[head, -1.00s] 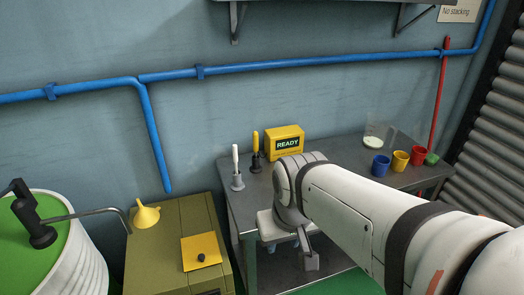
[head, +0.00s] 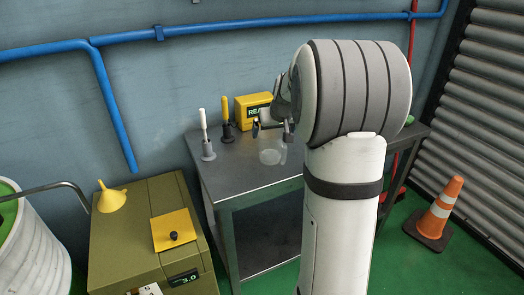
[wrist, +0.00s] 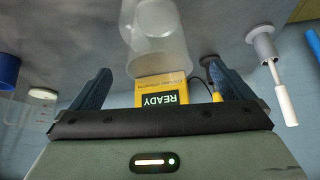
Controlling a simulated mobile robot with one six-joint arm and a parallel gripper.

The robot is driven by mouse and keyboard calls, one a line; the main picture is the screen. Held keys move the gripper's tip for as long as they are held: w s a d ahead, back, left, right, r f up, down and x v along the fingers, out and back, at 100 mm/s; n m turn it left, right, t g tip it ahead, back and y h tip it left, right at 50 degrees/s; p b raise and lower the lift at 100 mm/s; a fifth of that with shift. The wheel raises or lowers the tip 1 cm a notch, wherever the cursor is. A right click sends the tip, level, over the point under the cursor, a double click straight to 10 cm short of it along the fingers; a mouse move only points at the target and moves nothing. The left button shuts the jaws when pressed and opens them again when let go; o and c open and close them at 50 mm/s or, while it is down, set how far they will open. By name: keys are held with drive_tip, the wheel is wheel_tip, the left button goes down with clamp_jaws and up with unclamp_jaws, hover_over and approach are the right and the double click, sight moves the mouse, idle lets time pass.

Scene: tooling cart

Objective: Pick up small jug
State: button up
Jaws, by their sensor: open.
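A small clear jug (head: 271,153) stands on the grey metal table, in front of my gripper in the head view. In the wrist view the jug (wrist: 158,42) is large and see-through, in line with the gap between the fingers. My gripper (head: 271,130) is open and empty, with its fingers pointing down toward the table. In the wrist view the gripper (wrist: 158,70) has one dark finger to each side, apart from the jug. I cannot tell the exact distance between them.
The yellow READY box (head: 252,106) stands behind, beside yellow-handled (head: 226,118) and white-handled (head: 206,135) tools. An orange cone (head: 441,208) stands on the floor right.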

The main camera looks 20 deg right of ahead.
sight(272, 148)
drive_tip(key=x, duration=0.8)
drive_tip(key=shift+w+d, duration=0.15)
drive_tip(key=shift+w, duration=0.1)
drive_tip(key=c, duration=1)
